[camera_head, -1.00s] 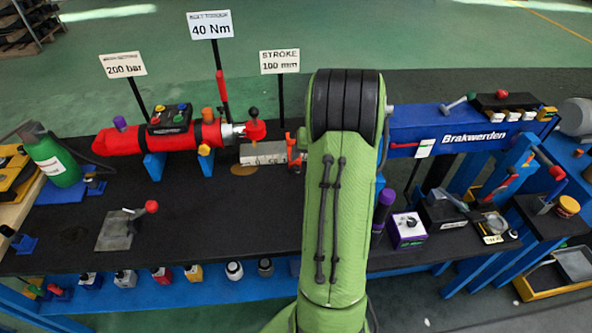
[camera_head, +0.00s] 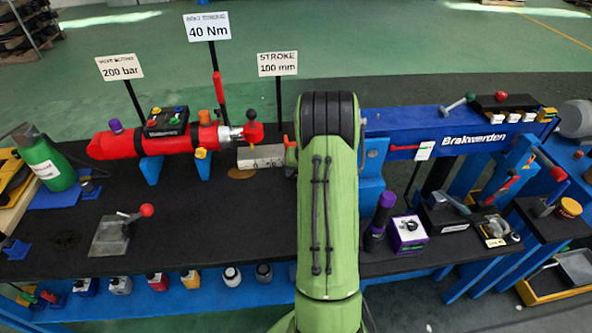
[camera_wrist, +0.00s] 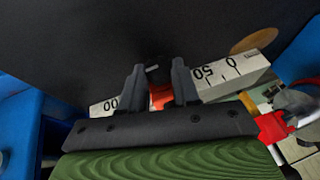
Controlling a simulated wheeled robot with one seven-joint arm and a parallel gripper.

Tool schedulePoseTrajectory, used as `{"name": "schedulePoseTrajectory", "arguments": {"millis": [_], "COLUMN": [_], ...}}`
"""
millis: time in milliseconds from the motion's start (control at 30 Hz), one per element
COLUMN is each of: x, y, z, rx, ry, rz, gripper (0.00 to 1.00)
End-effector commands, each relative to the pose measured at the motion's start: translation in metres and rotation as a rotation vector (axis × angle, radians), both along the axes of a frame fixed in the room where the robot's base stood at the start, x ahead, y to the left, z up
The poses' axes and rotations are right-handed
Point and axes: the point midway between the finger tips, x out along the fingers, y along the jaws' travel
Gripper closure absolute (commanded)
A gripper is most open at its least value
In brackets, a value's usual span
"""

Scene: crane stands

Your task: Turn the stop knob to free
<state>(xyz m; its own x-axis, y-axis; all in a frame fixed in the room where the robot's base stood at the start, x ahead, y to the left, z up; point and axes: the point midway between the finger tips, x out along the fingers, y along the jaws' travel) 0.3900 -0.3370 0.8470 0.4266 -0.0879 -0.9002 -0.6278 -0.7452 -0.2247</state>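A pale scale block (camera_head: 260,156) lies on the black bench, left of my arm. In the wrist view the block (camera_wrist: 226,78) carries the marks 0 and 50, with a partly hidden mark at its left. A red-orange stop (camera_wrist: 162,97) sits on the scale between my fingers. A small dark piece with a light mark (camera_wrist: 152,68) shows between the fingertips; I cannot tell whether it is the stop knob. My gripper (camera_wrist: 158,70) is open, its two dark fingers apart on either side of the stop. Contact cannot be made out. My arm hides the gripper in the head view.
A red cylinder (camera_head: 130,144) with a rod and red knob (camera_head: 253,132) lies left of the scale. A blue Brakwerden beam (camera_head: 425,130) stands at right. Sign posts rise behind, including the STROKE 100 mm sign (camera_head: 277,64). A lever plate (camera_head: 112,236) sits front left.

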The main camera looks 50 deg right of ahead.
Motion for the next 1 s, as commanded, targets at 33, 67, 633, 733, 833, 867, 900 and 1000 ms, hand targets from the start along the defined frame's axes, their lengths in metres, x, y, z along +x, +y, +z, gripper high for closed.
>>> {"name": "schedulePoseTrajectory", "arguments": {"millis": [33,67,633,733,833,867,900,1000], "x": [-0.0001,-0.0001,0.0058,0.0054,0.0047,0.0047,0.0047,0.0047], "y": [0.0001,0.0001,0.0074,0.0071,0.0064,0.0064,0.0064,0.0066], "z": [0.0001,0.0001,-0.0018,-0.0008,-0.0003,-0.0003,-0.0003,-0.0003], "rx": [0.000,0.000,-0.290,-0.315,-0.318,-0.318,-0.318,-0.317], "ry": [0.000,0.000,0.247,0.267,0.271,0.271,0.270,0.271], "rz": [0.000,0.000,0.006,0.002,0.000,0.000,0.001,0.001], "gripper": [0.88,0.93,1.00,1.00,1.00,1.00,1.00,1.00]}}
